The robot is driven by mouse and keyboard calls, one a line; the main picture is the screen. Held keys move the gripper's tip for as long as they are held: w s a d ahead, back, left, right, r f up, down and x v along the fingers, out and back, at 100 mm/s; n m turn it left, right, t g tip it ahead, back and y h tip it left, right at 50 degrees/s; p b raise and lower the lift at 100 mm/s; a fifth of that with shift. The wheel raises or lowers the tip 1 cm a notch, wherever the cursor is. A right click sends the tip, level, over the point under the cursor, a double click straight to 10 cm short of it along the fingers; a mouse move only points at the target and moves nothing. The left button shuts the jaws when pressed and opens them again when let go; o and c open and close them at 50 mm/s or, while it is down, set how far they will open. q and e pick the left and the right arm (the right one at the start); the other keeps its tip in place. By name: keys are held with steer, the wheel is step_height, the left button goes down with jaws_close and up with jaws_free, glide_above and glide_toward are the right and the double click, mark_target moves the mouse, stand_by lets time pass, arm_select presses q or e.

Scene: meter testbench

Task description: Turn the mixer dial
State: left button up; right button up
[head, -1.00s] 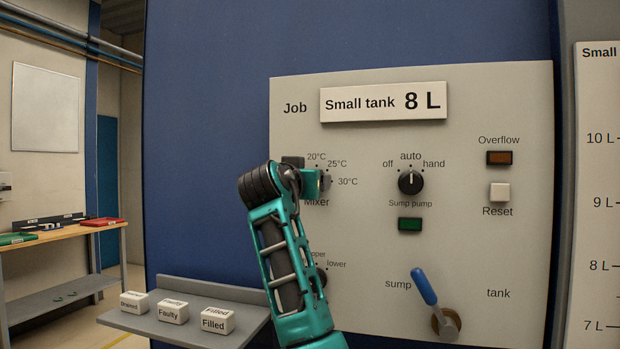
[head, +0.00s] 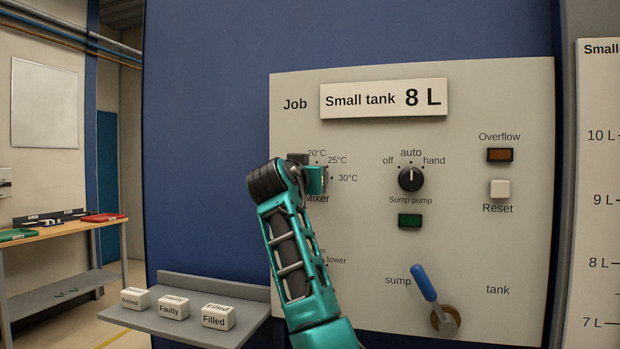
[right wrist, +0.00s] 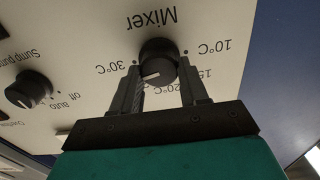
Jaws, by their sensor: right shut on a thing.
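The black mixer dial (right wrist: 157,62) is on the grey panel, under the upside-down word Mixer in the right wrist view. Its white mark points to the lower left there, on the side between the 20°C and 30°C labels. My right gripper (right wrist: 160,72) is shut on the dial, one finger on each side. In the head view the dial (head: 323,180) is mostly hidden behind my right gripper and wrist, and the fingertips cannot be made out. My left gripper is not in view.
The panel also holds the sump pump dial (head: 411,179), pointing to auto, a blue-handled valve lever (head: 425,283), a green lamp (head: 410,220) and a white Reset button (head: 499,188). Below left, a shelf (head: 180,328) carries labelled white blocks. My forearm covers the upper/lower dial.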

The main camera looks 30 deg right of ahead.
steer(key=shift+c, duration=1.2)
steer(key=n+p, duration=0.3)
steer(key=n, duration=0.5)
steer(key=n+p, duration=0.3)
steer(key=n, duration=0.4)
steer(key=shift+w+a+f+n, duration=0.15)
steer(key=shift+f+n, duration=0.05)
steer(key=shift+n, duration=0.2)
steer(key=o, duration=1.1)
steer(key=shift+c, duration=0.2)
